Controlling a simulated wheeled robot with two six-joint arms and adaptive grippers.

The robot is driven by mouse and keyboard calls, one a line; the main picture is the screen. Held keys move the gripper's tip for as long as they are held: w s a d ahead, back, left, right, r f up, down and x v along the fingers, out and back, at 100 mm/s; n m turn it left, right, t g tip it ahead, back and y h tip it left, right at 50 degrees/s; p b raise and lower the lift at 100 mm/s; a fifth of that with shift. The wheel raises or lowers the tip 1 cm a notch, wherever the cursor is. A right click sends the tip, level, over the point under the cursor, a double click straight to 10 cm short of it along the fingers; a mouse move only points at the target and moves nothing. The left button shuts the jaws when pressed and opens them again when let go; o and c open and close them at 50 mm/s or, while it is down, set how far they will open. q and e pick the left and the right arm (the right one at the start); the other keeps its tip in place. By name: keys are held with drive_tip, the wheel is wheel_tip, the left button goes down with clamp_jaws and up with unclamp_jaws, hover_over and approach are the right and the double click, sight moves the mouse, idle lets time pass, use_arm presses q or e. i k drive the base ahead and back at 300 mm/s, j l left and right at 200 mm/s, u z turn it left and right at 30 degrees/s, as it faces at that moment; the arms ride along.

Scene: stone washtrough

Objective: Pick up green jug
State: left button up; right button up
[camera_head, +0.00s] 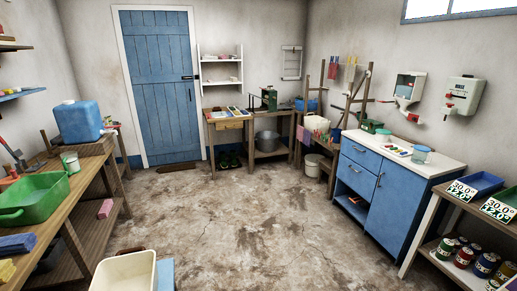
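I cannot make out a green jug for certain. A small green object (371,126) stands at the back end of the blue cabinet's white top; its shape is too small to tell. Another dark green object (269,98) stands on the wooden table at the back wall, also too small to tell. A green basin (33,198) sits on the left bench. Neither of my grippers shows in the head view.
A blue container (78,122) stands on the left bench (75,208). A cream tub (123,272) is at the bottom edge. The blue cabinet (368,180) and a shelf with several cans (464,255) line the right side. The middle floor (235,220) is clear.

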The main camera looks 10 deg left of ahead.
sight(70, 162)
drive_tip(key=i+u, duration=0.15)
drive_tip(key=i, duration=0.35)
drive_tip(key=i+l+u, duration=0.15)
drive_tip(key=i, duration=0.4)
drive_tip(key=i+u, duration=0.15)
drive_tip(key=i, duration=0.35)
drive_tip(key=i+l+u, duration=0.1)
drive_tip(key=i+l, duration=0.15)
drive_tip(key=i, duration=0.25)
drive_tip(key=i+l+u, duration=0.15)
drive_tip(key=i, duration=0.35)
drive_tip(key=i+u, duration=0.35)
drive_tip(key=i, duration=0.15)
drive_tip(key=i+u, duration=0.3)
drive_tip(key=i, duration=0.2)
drive_tip(key=i+l+u, duration=0.2)
drive_tip(key=i+u, duration=0.15)
drive_tip(key=i, duration=0.15)
drive_tip(key=i+l+u, duration=0.3)
drive_tip(key=i, duration=0.2)
drive_tip(key=i+j+u, duration=0.15)
drive_tip(key=i+u, duration=0.3)
drive_tip(key=i, duration=0.15)
drive_tip(key=i+u, duration=0.45)
drive_tip(key=i, duration=0.1)
